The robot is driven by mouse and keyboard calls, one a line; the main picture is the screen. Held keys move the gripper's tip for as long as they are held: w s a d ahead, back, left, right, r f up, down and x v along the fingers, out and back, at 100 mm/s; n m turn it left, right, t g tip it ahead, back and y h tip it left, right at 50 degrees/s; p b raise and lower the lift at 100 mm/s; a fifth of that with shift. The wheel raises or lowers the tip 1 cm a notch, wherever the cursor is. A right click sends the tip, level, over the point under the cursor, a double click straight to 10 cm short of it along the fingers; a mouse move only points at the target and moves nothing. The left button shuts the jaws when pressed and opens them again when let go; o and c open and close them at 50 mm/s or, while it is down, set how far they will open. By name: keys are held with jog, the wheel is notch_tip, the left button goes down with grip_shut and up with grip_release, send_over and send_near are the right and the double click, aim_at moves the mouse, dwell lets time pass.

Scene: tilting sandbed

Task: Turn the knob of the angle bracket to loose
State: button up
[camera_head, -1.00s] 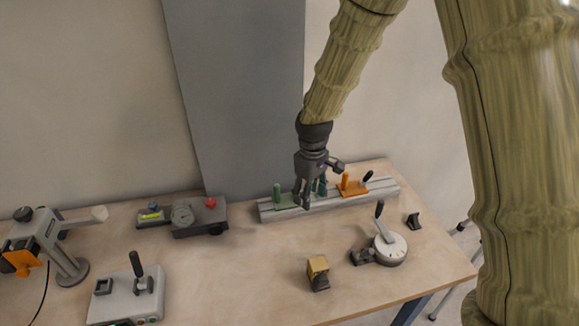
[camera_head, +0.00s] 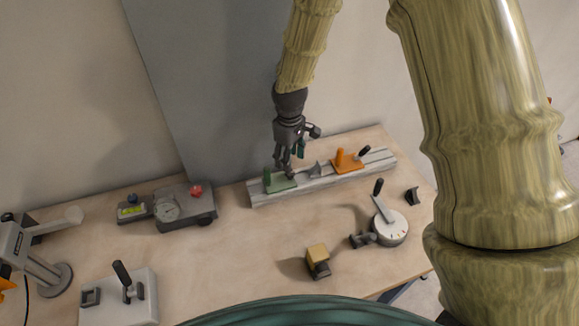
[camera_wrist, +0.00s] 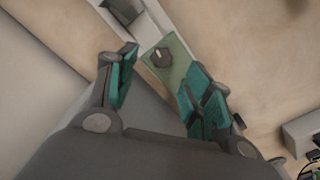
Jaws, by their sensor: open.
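A green angle bracket (camera_head: 271,184) sits on the left part of a grey rail, with a flat plate and an upright at its left end. The plate also shows in the wrist view (camera_wrist: 177,76). Its dark knob (camera_wrist: 160,57) with a pale pointer mark lies on the plate; in the head view my fingers largely cover it. My gripper (camera_head: 285,173) is open, with teal pads, above the plate. In the wrist view the knob appears between the fingertips (camera_wrist: 163,62); nothing is held. I cannot tell the exact height gap.
The grey rail (camera_head: 330,182) also carries a grey piece (camera_head: 316,170) and an orange bracket (camera_head: 348,161) to the right. A grey gauge box (camera_head: 186,212) stands left. A round dial with a lever (camera_head: 389,229) and a yellow-topped block (camera_head: 317,257) stand in front. Bare tabletop lies between.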

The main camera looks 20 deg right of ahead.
aim_at(290, 175)
jog(key=shift+s+f+p, duration=0.15)
jog(key=shift+f+p, duration=0.6)
jog(key=shift+f, duration=2.1)
jog(key=c, duration=1)
